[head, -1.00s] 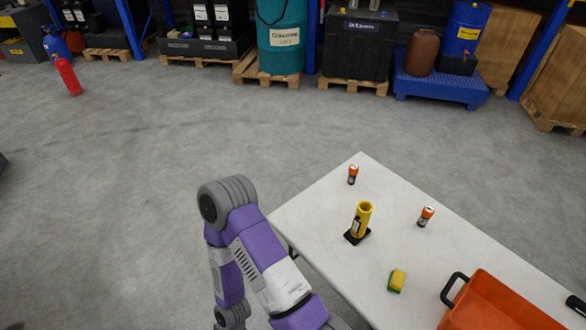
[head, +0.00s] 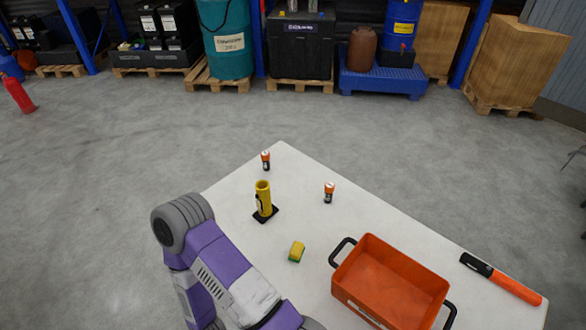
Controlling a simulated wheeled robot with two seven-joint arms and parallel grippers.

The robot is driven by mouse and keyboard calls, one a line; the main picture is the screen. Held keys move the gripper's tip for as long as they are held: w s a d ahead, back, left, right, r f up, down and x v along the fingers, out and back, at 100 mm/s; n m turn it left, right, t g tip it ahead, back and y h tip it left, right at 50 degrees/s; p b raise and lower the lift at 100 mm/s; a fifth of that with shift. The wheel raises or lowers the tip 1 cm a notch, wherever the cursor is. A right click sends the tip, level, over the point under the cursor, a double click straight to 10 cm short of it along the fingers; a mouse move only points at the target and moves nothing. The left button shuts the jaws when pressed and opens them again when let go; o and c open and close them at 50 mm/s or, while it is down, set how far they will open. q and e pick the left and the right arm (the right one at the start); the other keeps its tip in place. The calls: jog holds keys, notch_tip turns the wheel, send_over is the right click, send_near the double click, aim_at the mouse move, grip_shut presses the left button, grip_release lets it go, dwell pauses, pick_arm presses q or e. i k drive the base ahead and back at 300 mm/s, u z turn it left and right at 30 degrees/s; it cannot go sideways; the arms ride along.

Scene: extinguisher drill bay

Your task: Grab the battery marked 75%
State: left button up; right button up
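Two batteries with orange tops and dark lower parts stand upright on the white table (head: 225,187). One battery (head: 265,160) is near the table's far corner, and the other battery (head: 329,192) is to its right and nearer. Any charge marking on either is too small to read. My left arm, purple and grey, comes in at the lower left beside the table, and its gripper is out of the frame. My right arm and gripper do not show.
A yellow tube on a dark base (head: 263,199) stands close to the far battery. A yellow-green sponge (head: 296,251), an orange bin with black handles (head: 390,283) and an orange-and-black baton (head: 500,279) are also on the table. Shelving and pallets line the back.

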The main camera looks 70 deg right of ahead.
aim_at(265, 155)
jog(key=k, duration=0.15)
jog(key=z, duration=1.1)
